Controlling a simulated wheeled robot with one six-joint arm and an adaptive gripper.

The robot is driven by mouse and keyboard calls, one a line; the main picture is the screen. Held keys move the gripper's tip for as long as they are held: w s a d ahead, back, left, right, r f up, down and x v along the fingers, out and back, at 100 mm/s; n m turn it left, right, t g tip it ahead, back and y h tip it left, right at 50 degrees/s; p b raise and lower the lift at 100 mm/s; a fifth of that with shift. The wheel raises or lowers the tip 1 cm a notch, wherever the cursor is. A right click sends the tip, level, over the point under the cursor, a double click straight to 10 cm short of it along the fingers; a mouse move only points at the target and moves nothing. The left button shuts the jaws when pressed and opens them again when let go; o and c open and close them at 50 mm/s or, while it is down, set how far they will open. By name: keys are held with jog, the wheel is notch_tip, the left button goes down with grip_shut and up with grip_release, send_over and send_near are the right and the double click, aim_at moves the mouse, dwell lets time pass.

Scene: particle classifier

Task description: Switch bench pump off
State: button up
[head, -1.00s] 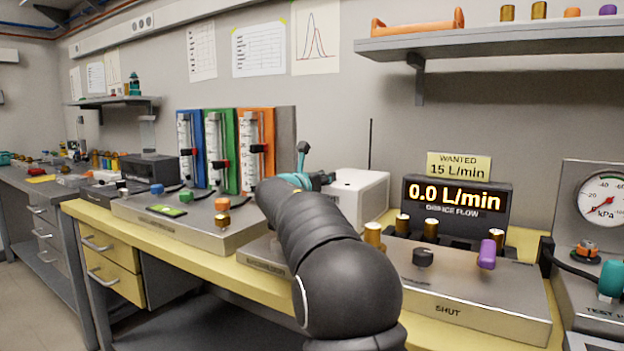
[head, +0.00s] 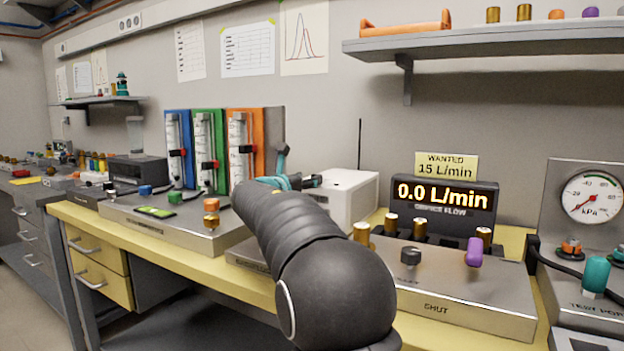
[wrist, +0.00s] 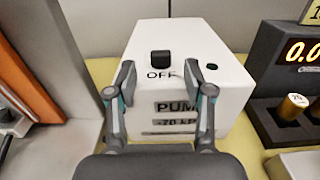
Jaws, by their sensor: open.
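The bench pump is a white box (head: 350,195) standing on the bench behind my arm. In the wrist view the pump (wrist: 205,70) carries a black switch (wrist: 161,58), with the word OFF printed just below it and a PUMP label lower down. I cannot tell which way the switch is set. My gripper (wrist: 160,76) is open and empty, its two fingertips on either side of the switch and OFF mark as seen from the wrist. Whether it touches the pump is unclear. In the head view my arm hides most of the gripper.
An orifice flow display (head: 440,200) reading 0.0 L/min stands right of the pump, with brass pieces and a purple-handled valve (head: 474,252) before it. Flowmeters with an orange panel (head: 255,140) stand left. A shelf (head: 480,42) overhangs at upper right.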

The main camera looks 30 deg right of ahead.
jog(key=v, duration=0.8)
jog(key=shift+a, duration=0.15)
